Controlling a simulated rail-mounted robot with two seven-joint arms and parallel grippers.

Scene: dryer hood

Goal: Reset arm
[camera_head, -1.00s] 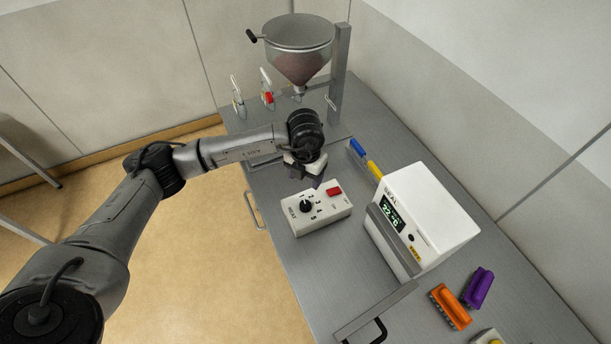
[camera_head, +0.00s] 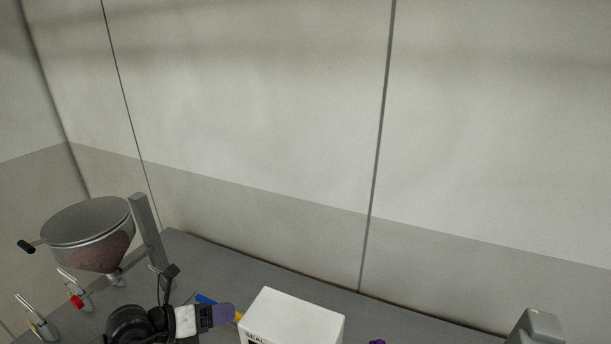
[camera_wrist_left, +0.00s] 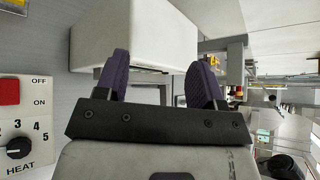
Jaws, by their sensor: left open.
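My left gripper (camera_head: 222,315) shows at the bottom of the head view, with its arm's dark wrist joint (camera_head: 135,325) to its left. Its purple fingers point to the right, towards a white box (camera_head: 295,315). In the left wrist view my left gripper (camera_wrist_left: 160,78) is open, with its two purple fingers apart and nothing held between them. The white box (camera_wrist_left: 130,35) lies beyond the fingers there. I cannot tell how large the gap to it is.
A heat control box (camera_wrist_left: 22,125) with a red switch and a black knob is at left in the left wrist view. A hopper (camera_head: 90,235) on a metal post stands at left on the grey bench (camera_head: 225,265). A blue-handled tool (camera_head: 205,299) lies behind the gripper.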

